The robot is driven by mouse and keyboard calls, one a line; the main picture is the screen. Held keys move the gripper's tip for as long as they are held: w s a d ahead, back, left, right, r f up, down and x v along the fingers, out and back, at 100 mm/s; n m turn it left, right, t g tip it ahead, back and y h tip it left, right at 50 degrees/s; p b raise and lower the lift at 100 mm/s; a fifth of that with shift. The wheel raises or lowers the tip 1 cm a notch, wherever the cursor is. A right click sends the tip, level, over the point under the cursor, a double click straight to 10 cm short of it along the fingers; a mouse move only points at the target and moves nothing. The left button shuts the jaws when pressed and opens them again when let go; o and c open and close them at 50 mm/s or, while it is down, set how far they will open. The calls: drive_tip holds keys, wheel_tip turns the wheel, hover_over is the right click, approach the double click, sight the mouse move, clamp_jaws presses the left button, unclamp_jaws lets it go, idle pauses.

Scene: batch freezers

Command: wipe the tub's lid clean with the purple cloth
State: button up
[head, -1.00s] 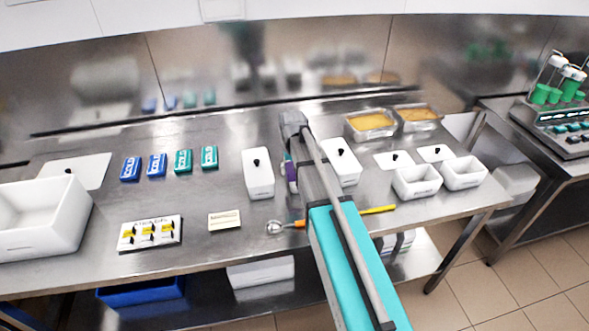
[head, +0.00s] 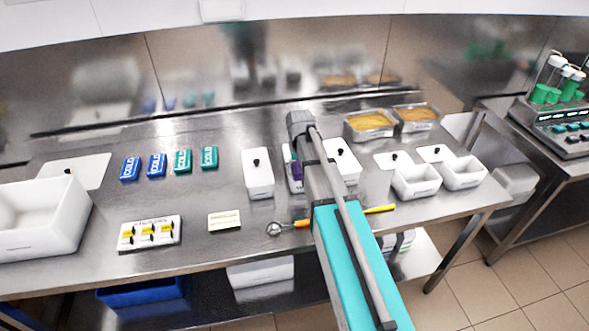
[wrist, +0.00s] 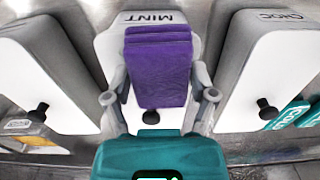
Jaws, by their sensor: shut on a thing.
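My gripper (wrist: 161,98) is shut on the folded purple cloth (wrist: 158,65), which hangs between the two fingers in the wrist view. The cloth is over the white lid (wrist: 112,50) of the tub marked MINT (wrist: 153,17). The lid's black knob shows just below the cloth. I cannot tell whether the cloth touches the lid, and any dirt beneath it is hidden. In the head view a bit of the purple cloth (head: 296,171) shows beside my arm, which covers most of the middle tub (head: 293,184).
A lidded tub marked CHOC (head: 258,176) stands close on the left and another lidded tub (head: 345,163) close on the right. Blue and teal cold packs (head: 182,161) lie further left. A scoop (head: 275,228) and a yellow-handled tool (head: 380,209) lie in front.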

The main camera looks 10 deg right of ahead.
drive_tip(key=shift+d, duration=0.6)
drive_tip(key=shift+d, duration=0.1)
drive_tip(key=shift+s+d, duration=0.1)
drive_tip(key=shift+d, duration=1.5)
drive_tip(key=shift+r+p, duration=3.05)
drive_tip(key=shift+p, duration=0.05)
drive_tip(key=shift+r+p, duration=1.5)
